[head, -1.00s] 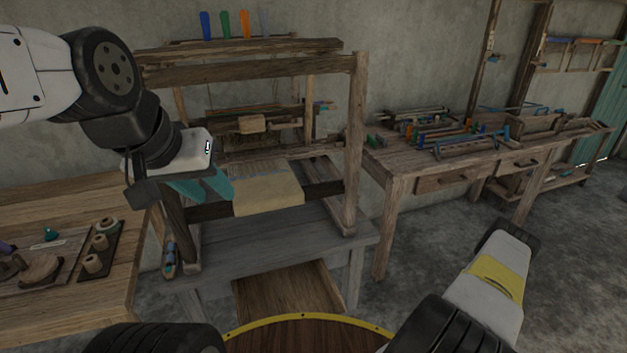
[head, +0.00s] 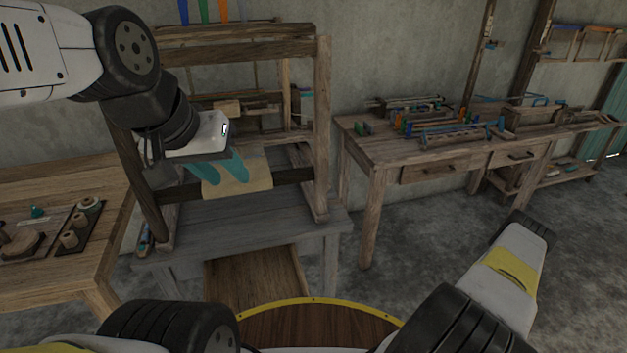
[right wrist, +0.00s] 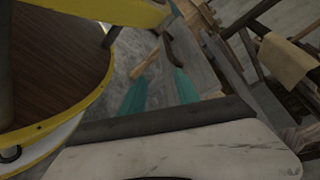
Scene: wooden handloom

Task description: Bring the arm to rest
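My left gripper (head: 222,172) reaches in from the left in the head view, with its teal fingers spread apart and pointing down and right. It appears in front of the handloom (head: 322,130) and overlaps the tan cloth (head: 250,184) there; whether it touches the cloth is unclear. I see nothing held in it. My right arm (head: 505,285) is at the lower right of the head view, and its fingers are hidden there. In the right wrist view my right gripper (right wrist: 160,90) has its two teal fingers apart, with nothing clearly held between them.
A wooden bench (head: 85,265) at left carries a dark tray (head: 92,225) with thread spools. A workbench (head: 375,150) with several tools stands at right. Grey floor (head: 410,240) is open before it. The cloth (right wrist: 285,60) also shows in the right wrist view.

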